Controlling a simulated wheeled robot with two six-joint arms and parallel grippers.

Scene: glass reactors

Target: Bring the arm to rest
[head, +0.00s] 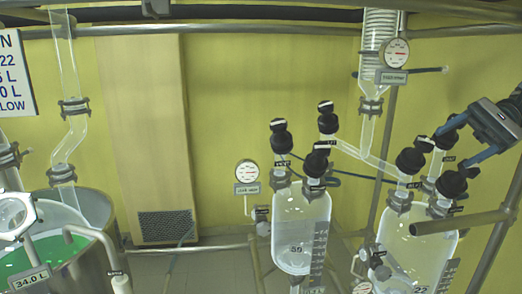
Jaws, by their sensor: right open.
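My right gripper (455,144) comes in from the right edge in the head view. Its two blue fingers are spread apart, and nothing is seen held between them. The fingers are close to the black caps (453,184) on top of the right glass reactor (415,245); I cannot tell whether they touch any cap. My left gripper is not in view.
A second glass reactor (300,235) with black caps stands left of the right one. A glass condenser (379,45), gauges (396,52) and metal pipes surround them. A steel vessel (95,230) with green liquid stands at the left. The yellow wall between is mostly clear.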

